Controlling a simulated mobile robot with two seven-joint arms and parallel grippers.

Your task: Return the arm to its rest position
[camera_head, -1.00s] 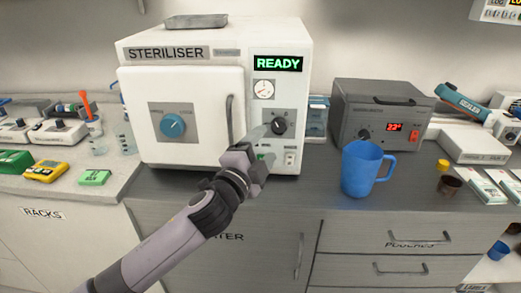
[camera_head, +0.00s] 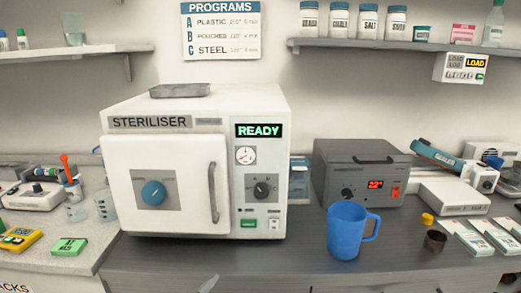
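My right gripper is not in view. The white steriliser (camera_head: 222,106) stands behind it with its door closed and a green READY display (camera_head: 258,130). Its black dial (camera_head: 261,189) is clear of the gripper.
A blue mug (camera_head: 344,232) stands near the front of the counter, before a grey heater box (camera_head: 330,165). A small dark cup (camera_head: 435,241) and packets (camera_head: 474,242) lie to the right. The counter (camera_head: 270,262) before the steriliser is mostly bare.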

